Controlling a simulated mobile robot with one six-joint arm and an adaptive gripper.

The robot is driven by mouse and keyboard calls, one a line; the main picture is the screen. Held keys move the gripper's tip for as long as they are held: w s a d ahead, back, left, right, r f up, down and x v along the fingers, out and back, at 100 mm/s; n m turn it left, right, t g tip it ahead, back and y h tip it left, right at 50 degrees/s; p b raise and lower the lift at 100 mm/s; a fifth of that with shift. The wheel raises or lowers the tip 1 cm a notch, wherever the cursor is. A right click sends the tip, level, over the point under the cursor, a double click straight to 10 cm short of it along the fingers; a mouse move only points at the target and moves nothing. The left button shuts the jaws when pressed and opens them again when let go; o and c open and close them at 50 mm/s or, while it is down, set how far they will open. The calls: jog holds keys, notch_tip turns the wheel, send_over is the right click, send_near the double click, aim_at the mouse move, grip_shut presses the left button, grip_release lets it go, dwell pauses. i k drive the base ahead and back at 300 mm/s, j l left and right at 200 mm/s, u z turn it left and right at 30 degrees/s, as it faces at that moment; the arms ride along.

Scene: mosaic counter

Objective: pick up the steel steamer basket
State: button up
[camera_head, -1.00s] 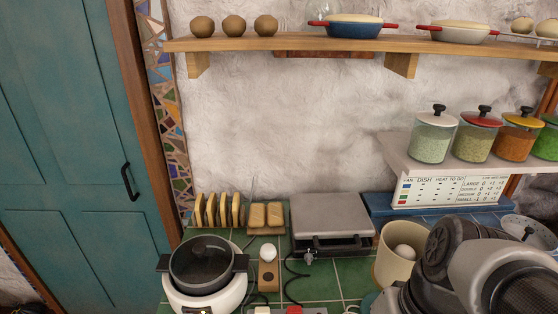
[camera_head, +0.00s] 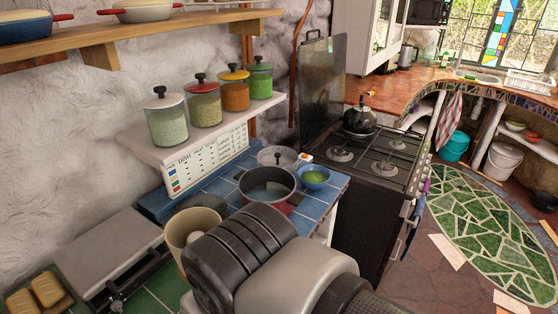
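I cannot make out the steel steamer basket for certain. My arm's black and grey links fill the lower middle and hide part of the counter. My gripper's fingers do not show.
A blue bowl (camera_head: 314,176) of green food stands right of the pot. A cream crock (camera_head: 194,236) is close to my arm. Jars line a low shelf (camera_head: 213,132) above the counter. A stove (camera_head: 372,165) with a kettle (camera_head: 360,118) is to the right, with open floor beyond.

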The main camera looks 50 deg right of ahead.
aim_at(285, 158)
jog(key=z, duration=1.45)
jog(key=i+l+u, duration=0.3)
jog(key=i+l, duration=0.2)
jog(key=i+l+u, duration=0.3)
jog(key=i+l, duration=0.15)
jog(key=l, duration=0.25)
